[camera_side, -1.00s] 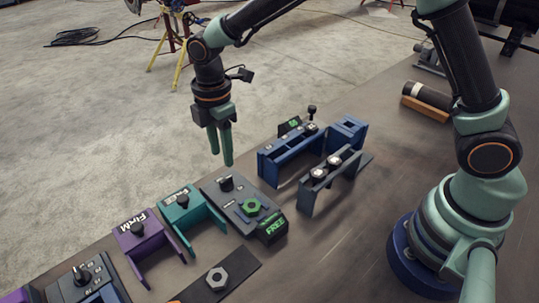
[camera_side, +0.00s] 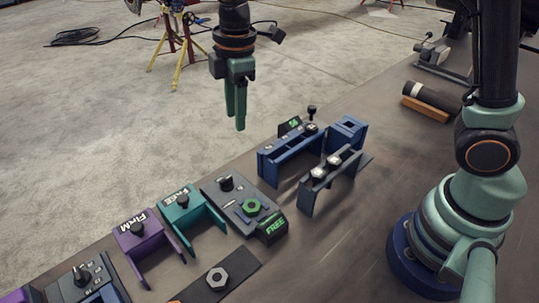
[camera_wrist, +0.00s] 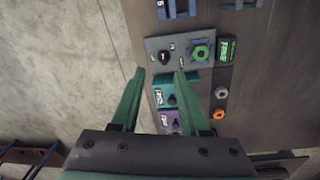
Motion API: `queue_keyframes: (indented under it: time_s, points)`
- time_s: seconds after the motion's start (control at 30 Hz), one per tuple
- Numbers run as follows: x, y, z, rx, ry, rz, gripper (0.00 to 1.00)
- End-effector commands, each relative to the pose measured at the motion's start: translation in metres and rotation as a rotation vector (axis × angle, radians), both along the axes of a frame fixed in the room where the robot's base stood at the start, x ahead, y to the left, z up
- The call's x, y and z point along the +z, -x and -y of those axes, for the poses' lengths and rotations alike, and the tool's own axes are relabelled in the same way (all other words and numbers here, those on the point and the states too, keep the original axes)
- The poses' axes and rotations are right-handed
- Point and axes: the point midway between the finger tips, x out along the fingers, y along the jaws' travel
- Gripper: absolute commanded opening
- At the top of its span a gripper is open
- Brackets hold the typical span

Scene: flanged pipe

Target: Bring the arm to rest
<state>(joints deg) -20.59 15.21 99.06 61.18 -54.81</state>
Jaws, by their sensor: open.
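My gripper (camera_side: 236,112) hangs in the air in the side view, fingers pointing down, above the floor side of the table edge. It is clear of the fixtures on the table. In the wrist view my gripper (camera_wrist: 160,80) shows two green fingers spread apart with nothing between them. The fixtures on the table lie well below and beyond the fingertips.
On the table (camera_side: 375,215) stand a purple bracket (camera_side: 142,244), a teal bracket (camera_side: 190,211), a grey panel with a green nut (camera_side: 251,207), a blue frame (camera_side: 290,153) and a dark stand (camera_side: 330,182). A grey nut (camera_side: 217,278) lies in front. A dark cylinder (camera_side: 432,96) rests at the back.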

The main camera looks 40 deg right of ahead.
Motion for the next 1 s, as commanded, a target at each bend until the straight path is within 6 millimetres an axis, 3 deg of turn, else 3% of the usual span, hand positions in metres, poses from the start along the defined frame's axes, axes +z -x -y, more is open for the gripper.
queue_keyframes:
  time_s: [0.1, 0.4, 0.6, 0.83, 0.9, 1.0]
  points:
    - [0.027, 0.014, 0.033, -0.210, -0.039, 0.062, 0.45]
    - [0.061, 0.062, 0.099, -0.722, -0.160, 0.199, 0.45]
    - [0.065, 0.096, 0.132, -1.037, -0.258, 0.279, 0.45]
    - [0.060, 0.118, 0.150, -1.245, -0.335, 0.331, 0.45]
    - [0.060, 0.119, 0.152, -1.269, -0.343, 0.335, 0.72]
    - [0.060, 0.116, 0.149, -1.281, -0.343, 0.321, 0.72]
